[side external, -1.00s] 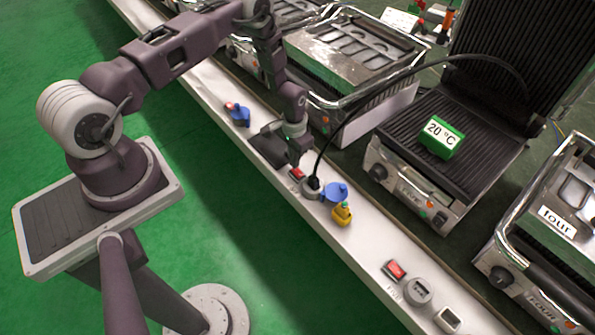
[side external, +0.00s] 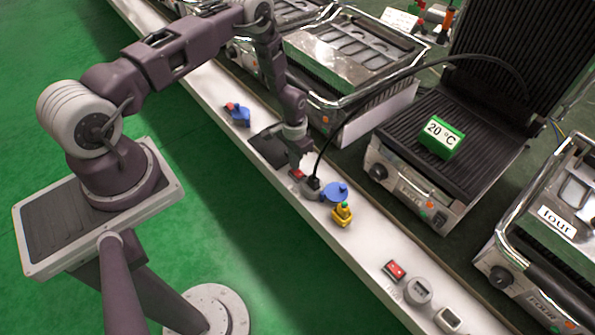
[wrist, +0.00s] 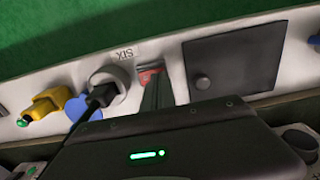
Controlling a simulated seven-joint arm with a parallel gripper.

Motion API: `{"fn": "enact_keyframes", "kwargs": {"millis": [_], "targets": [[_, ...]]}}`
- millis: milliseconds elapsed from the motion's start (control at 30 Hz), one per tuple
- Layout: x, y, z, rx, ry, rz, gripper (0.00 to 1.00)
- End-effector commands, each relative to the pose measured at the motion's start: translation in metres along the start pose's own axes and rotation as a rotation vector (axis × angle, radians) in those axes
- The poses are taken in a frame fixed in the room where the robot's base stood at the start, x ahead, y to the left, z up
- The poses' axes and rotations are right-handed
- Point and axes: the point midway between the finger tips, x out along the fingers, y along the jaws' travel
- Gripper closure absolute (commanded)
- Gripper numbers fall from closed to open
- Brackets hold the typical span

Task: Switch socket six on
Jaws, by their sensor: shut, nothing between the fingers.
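The red switch (wrist: 148,76) sits beside a round socket (wrist: 122,76) under an upside-down "SIX" label in the wrist view. A black plug with a cable is in this socket. In the side view the red switch (side external: 296,174) shows partly at the tip of my gripper (side external: 298,163). My gripper is shut and empty. Its dark fingers (wrist: 155,77) point down at the switch and cover part of it. I cannot tell whether they touch it, nor which way the rocker is tilted.
A blue cap (side external: 335,192) and a yellow plug (side external: 342,214) lie right of the socket on the white ledge. A dark plate with a knob (wrist: 235,65) is on the other side. Another red switch (side external: 395,270) sits farther along. A grill (side external: 440,165) stands behind, bearing a "20 °C" block.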

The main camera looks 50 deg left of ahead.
Motion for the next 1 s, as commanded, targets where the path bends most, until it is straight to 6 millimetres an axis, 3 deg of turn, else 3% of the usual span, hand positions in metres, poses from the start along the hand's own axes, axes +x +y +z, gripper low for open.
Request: {"fn": "enact_keyframes", "kwargs": {"millis": [633, 1000], "targets": [[0.007, 0.0, 0.0, 0.0, 0.0, 0.0, 1.0], [-0.03, 0.0, 0.0, -0.001, 0.001, 0.0, 1.0]]}}
